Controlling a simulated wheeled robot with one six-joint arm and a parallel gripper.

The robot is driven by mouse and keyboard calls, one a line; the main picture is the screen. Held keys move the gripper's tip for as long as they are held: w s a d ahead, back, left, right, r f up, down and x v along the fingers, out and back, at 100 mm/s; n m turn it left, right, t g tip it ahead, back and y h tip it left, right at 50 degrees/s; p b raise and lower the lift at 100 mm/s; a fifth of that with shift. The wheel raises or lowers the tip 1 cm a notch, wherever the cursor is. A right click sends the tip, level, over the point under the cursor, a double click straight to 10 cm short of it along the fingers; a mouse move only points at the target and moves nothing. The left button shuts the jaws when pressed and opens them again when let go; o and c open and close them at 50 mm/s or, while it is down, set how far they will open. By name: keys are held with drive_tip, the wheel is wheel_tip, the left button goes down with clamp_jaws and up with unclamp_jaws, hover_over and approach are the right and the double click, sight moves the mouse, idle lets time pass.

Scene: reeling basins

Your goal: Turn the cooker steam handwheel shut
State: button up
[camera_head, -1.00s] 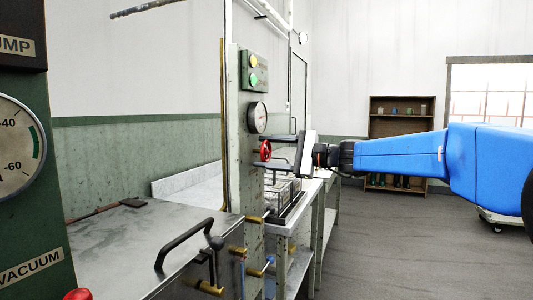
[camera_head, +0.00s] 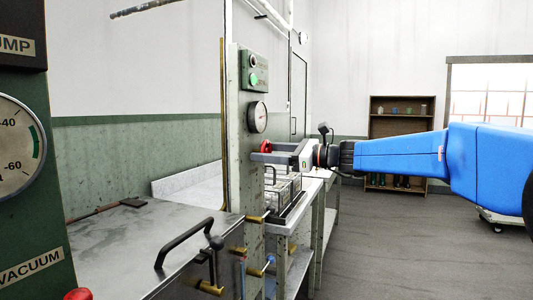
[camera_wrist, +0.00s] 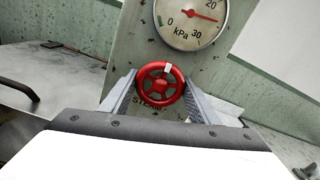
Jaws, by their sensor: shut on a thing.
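The red steam handwheel (camera_wrist: 161,84) is on the front of a grey-green post, below a round gauge, with partly covered "STEAM" lettering beneath it. It also shows in the head view (camera_head: 266,146), partly hidden by my gripper. My gripper (camera_wrist: 160,92) is shut on the handwheel, with one finger on each side of its rim. In the head view my gripper (camera_head: 283,151) reaches the wheel from the right. A white mark shows near the top of the wheel's rim. The kPa gauge (camera_wrist: 190,18) has its red needle just past 20.
The post (camera_head: 245,185) carries a box with a lit green lamp (camera_head: 253,79). A metal cooker lid with a black handle (camera_head: 187,240) is at the lower left. A rack (camera_head: 285,192) stands on the bench behind. Open floor (camera_head: 420,245) lies at the right.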

drive_tip(key=shift+f+m, duration=0.15)
drive_tip(key=shift+m, duration=0.25)
drive_tip(key=o, duration=1.1)
drive_tip(key=shift+c, duration=0.2)
drive_tip(key=shift+d, duration=0.1)
drive_tip(key=v, duration=1.7)
drive_tip(key=shift+d, duration=0.15)
